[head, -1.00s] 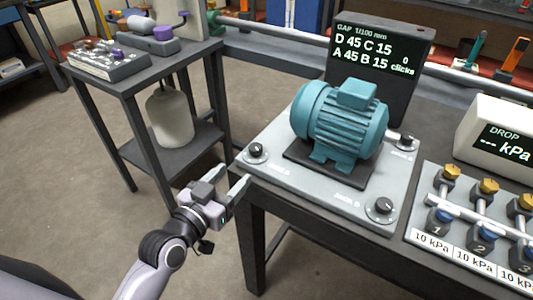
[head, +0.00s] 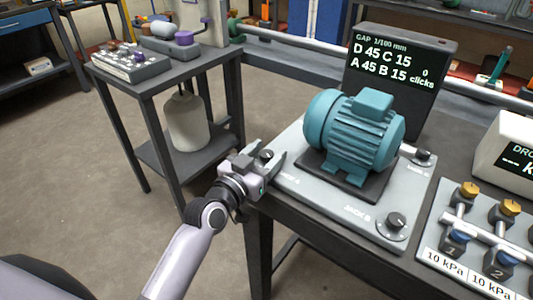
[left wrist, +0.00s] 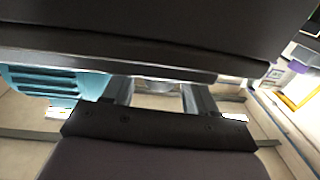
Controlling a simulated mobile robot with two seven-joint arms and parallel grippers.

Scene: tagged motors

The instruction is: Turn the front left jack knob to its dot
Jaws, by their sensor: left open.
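The front left jack knob (head: 266,155) is a small dark knob on the left corner of the grey plate (head: 300,204), next to the label "JACK A". My left gripper (head: 269,153) is open, with its fingers at the two sides of the knob. I cannot tell whether they touch it. In the left wrist view the two fingers (left wrist: 158,95) stand apart, with a pale rounded shape between them. The knob's pointer and its dot are not readable. My right gripper is not in view.
A teal motor (head: 355,130) stands on the plate. The front right knob (head: 396,221) and a rear knob (head: 423,156) are clear. The display (head: 398,70) reads D 45, C 15, A 45, B 15, 0 clicks. A side table (head: 170,72) stands at the left.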

